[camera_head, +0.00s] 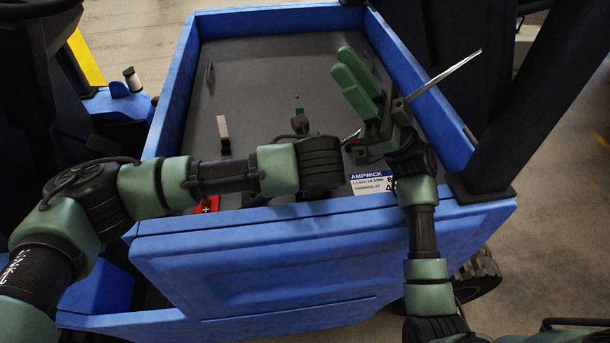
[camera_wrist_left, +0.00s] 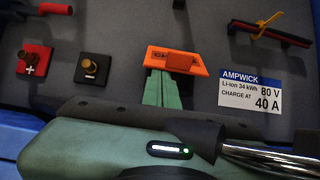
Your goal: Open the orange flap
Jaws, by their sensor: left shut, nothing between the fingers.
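The orange flap (camera_wrist_left: 178,60) is a small tilted plate on the dark grey panel in the left wrist view. My left gripper (camera_wrist_left: 163,80) is shut and empty, its green fingertips at the flap's lower edge; whether they touch it I cannot tell. In the head view the left gripper (camera_head: 299,111) mostly hides behind its own wrist, and the flap is hidden there. My right gripper (camera_head: 345,70) is raised over the right side of the blue-walled bay, fingers pointing up-left. Its fingers lie close together; any gap is unclear.
The bay has blue walls (camera_head: 300,20) and a grey floor (camera_head: 265,70). Red (camera_wrist_left: 35,60) and black (camera_wrist_left: 92,68) terminals and a white AMPWICK label (camera_wrist_left: 252,92) flank the flap. A black-red bar (camera_wrist_left: 275,35) lies at upper right. A silver rod (camera_head: 450,70) crosses by the right gripper.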

